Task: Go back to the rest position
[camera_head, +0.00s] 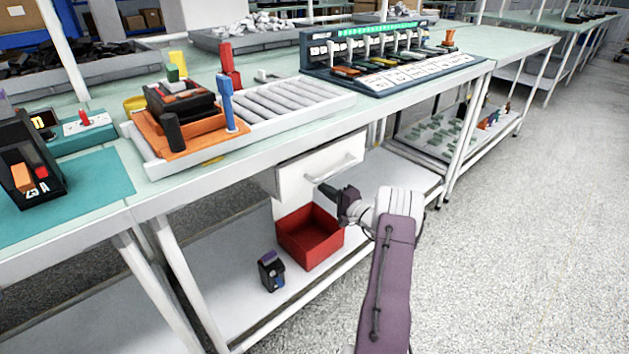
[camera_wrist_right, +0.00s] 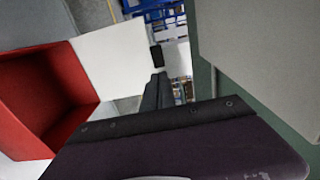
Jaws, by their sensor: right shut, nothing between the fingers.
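My right gripper (camera_head: 334,192) is shut and empty. In the head view it is in front of the workbench, below the tabletop edge, close to the white drawer (camera_head: 318,172) and above the red bin (camera_head: 310,237). I cannot tell whether its tip touches the drawer front. In the right wrist view the dark fingers (camera_wrist_right: 156,92) show in the middle, with the red bin (camera_wrist_right: 45,95) at the left. My left gripper is not in view.
The workbench top (camera_head: 90,205) carries an orange fixture with a dark breaker (camera_head: 180,100), a roller tray (camera_head: 290,100) and a test rack (camera_head: 390,60). A small dark breaker (camera_head: 271,271) stands on the lower shelf. The floor (camera_head: 530,220) at the right is clear.

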